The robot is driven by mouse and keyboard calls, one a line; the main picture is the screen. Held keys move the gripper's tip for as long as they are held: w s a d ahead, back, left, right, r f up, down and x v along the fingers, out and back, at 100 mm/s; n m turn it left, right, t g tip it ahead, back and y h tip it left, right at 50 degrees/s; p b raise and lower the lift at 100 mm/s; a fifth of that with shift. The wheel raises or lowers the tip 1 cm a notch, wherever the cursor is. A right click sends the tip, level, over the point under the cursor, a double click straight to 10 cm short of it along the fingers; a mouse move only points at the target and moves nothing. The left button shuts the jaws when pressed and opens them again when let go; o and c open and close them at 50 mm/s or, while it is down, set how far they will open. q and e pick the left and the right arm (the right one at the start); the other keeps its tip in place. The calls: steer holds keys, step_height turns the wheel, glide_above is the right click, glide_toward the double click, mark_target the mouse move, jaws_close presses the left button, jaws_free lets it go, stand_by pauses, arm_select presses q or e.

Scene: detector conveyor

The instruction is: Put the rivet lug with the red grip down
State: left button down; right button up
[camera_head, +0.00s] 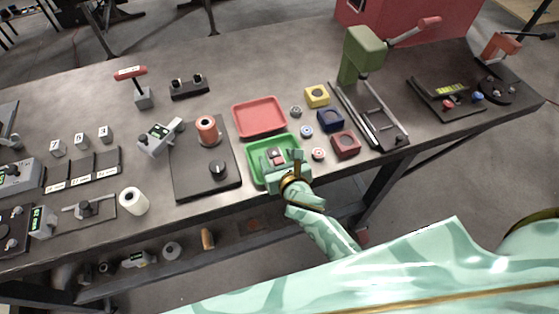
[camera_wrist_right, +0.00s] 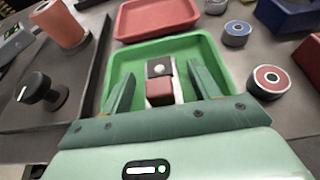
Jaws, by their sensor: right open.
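The rivet lug with the red grip (camera_wrist_right: 160,88) lies in the green tray (camera_wrist_right: 196,43), between my open right fingers and apart from both of them. It has a dark block with a light round rivet and a red grip. In the head view the lug (camera_head: 276,153) shows small in the green tray (camera_head: 254,174), partly hidden by my gripper. My right gripper (camera_wrist_right: 163,98) is open over the tray; it also shows in the head view (camera_head: 278,160). My left gripper is not in view.
A red tray (camera_head: 259,117) sits behind the green one. To the right are small round parts (camera_head: 318,154) and red (camera_head: 345,145), blue (camera_head: 330,121) and yellow (camera_head: 317,96) blocks. A dark board (camera_head: 198,185) with a knob and an orange spool (camera_head: 208,129) stands on the left.

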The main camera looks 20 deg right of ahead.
steer(key=p+v, duration=0.2)
steer(key=v, duration=1)
steer(key=s+d+f+m+g, duration=0.1)
steer(key=s+f+m+g, duration=0.1)
steer(key=s+f+m, duration=0.45)
steer(key=s+d+f+m+g, duration=0.1)
steer(key=d+f+m+g, duration=0.15)
steer(key=f, duration=0.75)
steer(key=s+d+f+m+g, duration=0.1)
steer(key=s+f+m+g, duration=0.1)
steer(key=s+f+m, duration=0.35)
steer(key=s+d+f+m+g, duration=0.2)
steer(key=s+f+m, duration=0.4)
steer(key=s+m, duration=0.3)
steer(key=s+d+f+m+g, duration=0.3)
steer(key=s+d+f+m, duration=0.2)
steer(key=s+f+m, duration=0.2)
steer(key=shift+s+d+f+m+g, duration=0.25)
steer(key=shift+s+f+m+g, duration=0.1)
steer(key=shift+s+m, duration=0.8)
